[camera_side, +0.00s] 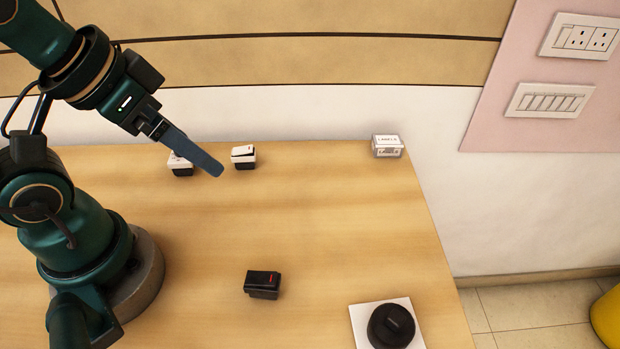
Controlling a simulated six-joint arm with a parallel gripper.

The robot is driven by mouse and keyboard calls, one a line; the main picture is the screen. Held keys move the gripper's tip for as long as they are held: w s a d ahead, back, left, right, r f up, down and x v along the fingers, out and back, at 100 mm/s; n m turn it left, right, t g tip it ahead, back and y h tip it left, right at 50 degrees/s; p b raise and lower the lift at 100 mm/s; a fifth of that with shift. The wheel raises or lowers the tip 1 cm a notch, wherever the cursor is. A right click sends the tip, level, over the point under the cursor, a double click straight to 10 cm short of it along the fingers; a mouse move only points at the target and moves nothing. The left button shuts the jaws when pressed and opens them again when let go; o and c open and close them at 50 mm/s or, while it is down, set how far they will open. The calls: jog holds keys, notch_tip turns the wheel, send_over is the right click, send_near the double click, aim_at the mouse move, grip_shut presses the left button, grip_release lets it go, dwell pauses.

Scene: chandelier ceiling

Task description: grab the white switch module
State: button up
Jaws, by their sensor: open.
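Two small modules with white tops and black bodies stand near the back edge of the table. One white switch module (243,156) is in full view, just right of my gripper's tip. The other white-topped module (180,166) is partly hidden behind my gripper. My gripper (214,168) reaches in from the upper left, angled down to the right. It is open and holds nothing. The view is side-on to the fingers, so the gap between them does not show. I cannot tell its exact height above the table.
A black module with a red mark (263,284) lies at the front middle. A round black knob (391,326) sits on a white plate (361,325) at front right. A whitish box (387,146) stands at the back right corner. The table's (330,225) middle is clear.

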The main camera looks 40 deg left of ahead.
jog(key=a+f+m+g+y, duration=0.3)
jog(key=a+m+y, duration=0.15)
jog(key=a, duration=0.45)
jog(key=m+t+y, duration=0.4)
jog(key=m+y, duration=0.3)
jog(key=m, duration=0.7)
send_over(242, 154)
jog(key=s+a, duration=0.2)
jog(key=a, duration=0.2)
notch_tip(242, 154, down, 4)
jog(key=d+f+m, duration=0.1)
jog(key=w+d+f+m+t, duration=0.1)
jog(key=m, duration=0.1)
jog(key=w+f+m, duration=0.1)
jog(key=shift+w+d+f+m+t+h, duration=0.1)
jog(key=shift+w+d+m+t+h, duration=0.05)
jog(key=shift+d+m+t+h, duration=0.2)
jog(key=f+m, duration=0.1)
jog(key=d+f+m, duration=0.1)
jog(key=f+m, duration=0.1)
jog(key=f, duration=0.1)
jog(key=shift+s+d+t+h, duration=0.25)
jog(key=shift+s+d+h, duration=0.05)
jog(key=shift+s+d, duration=0.1)
jog(key=shift+x, duration=2.5)
jog(key=shift+d, duration=0.1)
jog(key=c, duration=1.4)
